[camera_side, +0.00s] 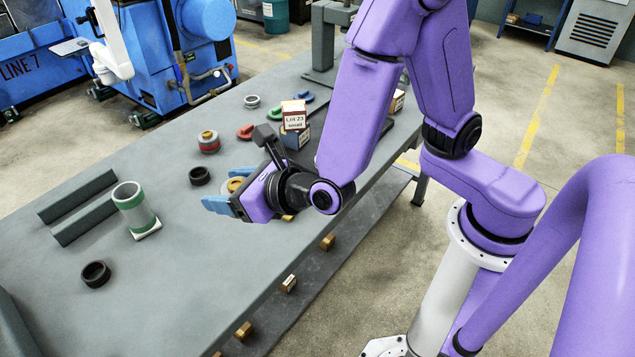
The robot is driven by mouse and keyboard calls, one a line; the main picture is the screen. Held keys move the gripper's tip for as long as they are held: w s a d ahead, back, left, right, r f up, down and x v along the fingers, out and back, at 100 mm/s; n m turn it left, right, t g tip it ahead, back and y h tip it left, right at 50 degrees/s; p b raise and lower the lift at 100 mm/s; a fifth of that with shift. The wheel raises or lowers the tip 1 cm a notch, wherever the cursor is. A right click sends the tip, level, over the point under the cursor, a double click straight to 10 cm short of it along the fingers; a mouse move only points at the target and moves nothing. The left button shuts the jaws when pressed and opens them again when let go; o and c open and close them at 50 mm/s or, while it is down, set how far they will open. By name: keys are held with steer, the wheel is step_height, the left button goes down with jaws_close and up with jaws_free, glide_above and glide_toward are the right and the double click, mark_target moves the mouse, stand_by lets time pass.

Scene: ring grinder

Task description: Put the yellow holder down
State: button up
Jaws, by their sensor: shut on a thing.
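My gripper (222,188) is at the middle of the grey table, with its blue fingers pointing left. Only part of the holder shows between the fingers, and the gripper body hides the rest. I cannot tell whether the holder touches the tabletop or hangs just above it.
Boxes (293,115) stand behind the gripper. The front left tabletop is mostly clear.

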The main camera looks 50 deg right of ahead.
steer(key=w+d+r+m+h, duration=0.1)
steer(key=w+d+h, duration=0.1)
steer(key=d, duration=0.4)
steer(key=w+d+r+m+h, duration=0.1)
steer(key=w+d+r+m, duration=0.15)
steer(key=d, duration=0.25)
step_height(320, 180, up, 7)
steer(key=m+h, duration=0.3)
steer(key=h, duration=0.2)
glide_above(319, 124)
steer(key=shift+g, duration=0.3)
steer(key=shift+w+f, duration=0.15)
steer(key=shift+f, duration=11.95)
steer(key=shift+d+f, duration=0.1)
steer(key=shift+f, duration=0.5)
steer(key=o, duration=1.6)
